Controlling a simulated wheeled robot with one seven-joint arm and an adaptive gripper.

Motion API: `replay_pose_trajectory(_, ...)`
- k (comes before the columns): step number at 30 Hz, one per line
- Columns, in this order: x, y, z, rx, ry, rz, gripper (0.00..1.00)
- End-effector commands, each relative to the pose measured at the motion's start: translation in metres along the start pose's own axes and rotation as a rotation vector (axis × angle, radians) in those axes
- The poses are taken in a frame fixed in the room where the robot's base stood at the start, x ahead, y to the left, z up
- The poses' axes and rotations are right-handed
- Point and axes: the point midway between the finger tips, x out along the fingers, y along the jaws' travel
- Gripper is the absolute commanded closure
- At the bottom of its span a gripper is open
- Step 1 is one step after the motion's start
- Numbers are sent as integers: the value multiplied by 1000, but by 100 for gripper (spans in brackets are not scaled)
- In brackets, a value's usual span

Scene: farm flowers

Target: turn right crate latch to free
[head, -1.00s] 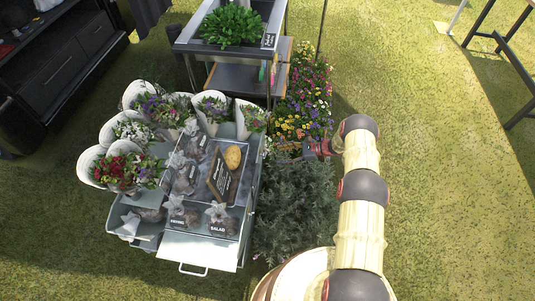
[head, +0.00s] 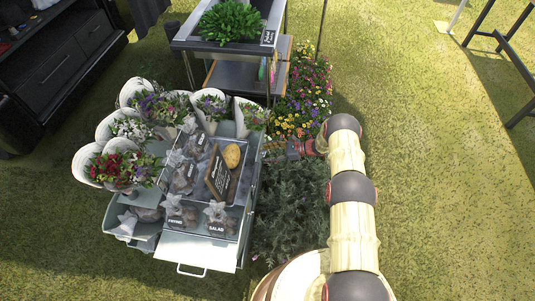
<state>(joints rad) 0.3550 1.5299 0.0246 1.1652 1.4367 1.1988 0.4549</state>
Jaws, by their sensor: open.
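My arm reaches up from the bottom right, and its far end bends left. My gripper (head: 297,148) is small and partly hidden at that end, a little right of the grey cart's upper right side. It is open, and I see nothing held in it. No crate latch can be made out in the head view. The grey cart (head: 196,248) carries wrapped bouquets (head: 125,165) and a tray of bagged goods. Its right side lies beside dark green foliage (head: 288,208), which hides whatever is low there.
A metal planter stand (head: 225,46) with a leafy plant stands at the back. Colourful flowers (head: 306,98) grow between it and my arm. A black cabinet (head: 55,65) is at the left and a table frame (head: 500,45) at the upper right. Grass right of my arm is clear.

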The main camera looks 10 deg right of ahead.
Motion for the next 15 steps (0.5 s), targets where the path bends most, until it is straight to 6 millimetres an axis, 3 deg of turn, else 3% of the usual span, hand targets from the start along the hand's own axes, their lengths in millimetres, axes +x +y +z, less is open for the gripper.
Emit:
replay_pose_trajectory(3,0,0,0,0,0,0,45)
replay_pose_trajectory(15,0,0,0,0,0,0,68)
